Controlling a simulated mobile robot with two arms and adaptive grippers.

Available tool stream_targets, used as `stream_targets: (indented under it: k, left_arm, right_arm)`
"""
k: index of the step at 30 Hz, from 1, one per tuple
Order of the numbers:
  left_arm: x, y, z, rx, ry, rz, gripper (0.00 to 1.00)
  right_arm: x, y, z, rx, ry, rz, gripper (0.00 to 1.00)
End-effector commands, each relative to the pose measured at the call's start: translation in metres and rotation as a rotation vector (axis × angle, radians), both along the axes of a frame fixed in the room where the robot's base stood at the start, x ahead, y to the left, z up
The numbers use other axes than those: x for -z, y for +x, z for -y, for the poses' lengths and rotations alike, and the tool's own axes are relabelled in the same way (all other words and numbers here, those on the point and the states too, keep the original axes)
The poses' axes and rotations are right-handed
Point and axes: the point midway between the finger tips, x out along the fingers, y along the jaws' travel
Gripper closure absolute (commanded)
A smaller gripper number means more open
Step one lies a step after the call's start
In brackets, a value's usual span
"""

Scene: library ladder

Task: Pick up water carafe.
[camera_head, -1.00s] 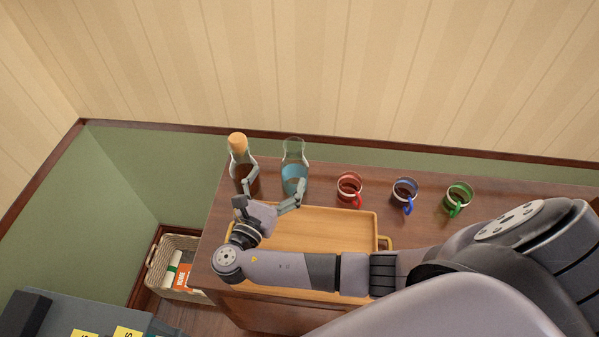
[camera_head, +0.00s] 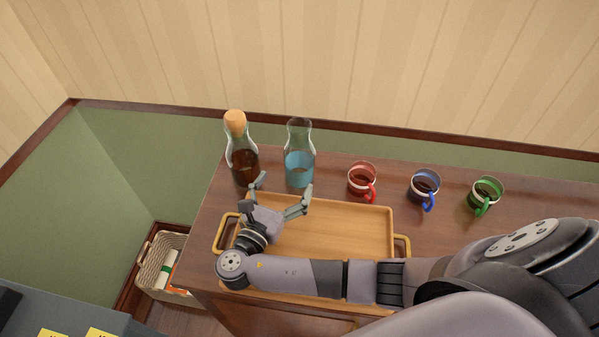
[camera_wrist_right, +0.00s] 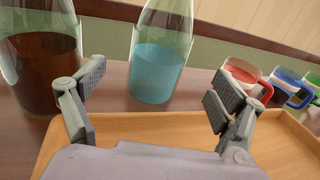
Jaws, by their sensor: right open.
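The water carafe (camera_head: 299,160) is clear glass with light blue liquid, upright at the back of the wooden sideboard, behind the tray. It also shows in the right wrist view (camera_wrist_right: 158,62), beyond and between the fingertips. My right gripper (camera_head: 283,194) is open and empty over the tray's back left part, in front of the carafe and apart from it. Its two spread fingers also show in the right wrist view (camera_wrist_right: 158,90). A corked carafe with dark brown liquid (camera_head: 242,158) stands just left of the water carafe. My left gripper is not in view.
The wooden tray (camera_head: 340,225) with brass handles lies under my right arm. Red (camera_head: 362,181), blue (camera_head: 424,188) and green (camera_head: 486,194) mugs stand in a row to the right of the carafe. A wall rises behind. A basket (camera_head: 165,266) sits on the floor at left.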

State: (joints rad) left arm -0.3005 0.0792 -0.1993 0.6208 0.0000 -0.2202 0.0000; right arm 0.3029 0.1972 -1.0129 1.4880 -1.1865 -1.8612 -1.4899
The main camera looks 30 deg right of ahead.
Motion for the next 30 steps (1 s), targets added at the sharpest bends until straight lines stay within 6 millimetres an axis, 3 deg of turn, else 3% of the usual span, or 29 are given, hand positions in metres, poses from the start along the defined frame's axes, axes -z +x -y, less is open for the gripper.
stream_targets:
  k: [2, 8, 16, 27, 30]
  left_arm:
    - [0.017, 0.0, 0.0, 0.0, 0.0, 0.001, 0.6]
    - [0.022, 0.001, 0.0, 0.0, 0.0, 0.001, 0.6]
    - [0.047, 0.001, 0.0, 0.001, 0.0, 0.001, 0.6]
    - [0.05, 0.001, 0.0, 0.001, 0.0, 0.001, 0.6]
    - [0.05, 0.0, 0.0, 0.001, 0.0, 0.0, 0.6]
  right_arm:
    - [0.014, 0.0, 0.0, -0.001, 0.001, 0.001, 0.11]
    - [0.01, 0.012, 0.015, 0.0, -0.001, 0.002, 0.11]
    - [0.012, 0.038, 0.049, 0.0, -0.001, 0.003, 0.11]
    - [0.008, 0.046, 0.059, -0.001, 0.0, 0.0, 0.11]
    - [0.008, 0.046, 0.059, -0.001, 0.001, -0.001, 0.16]
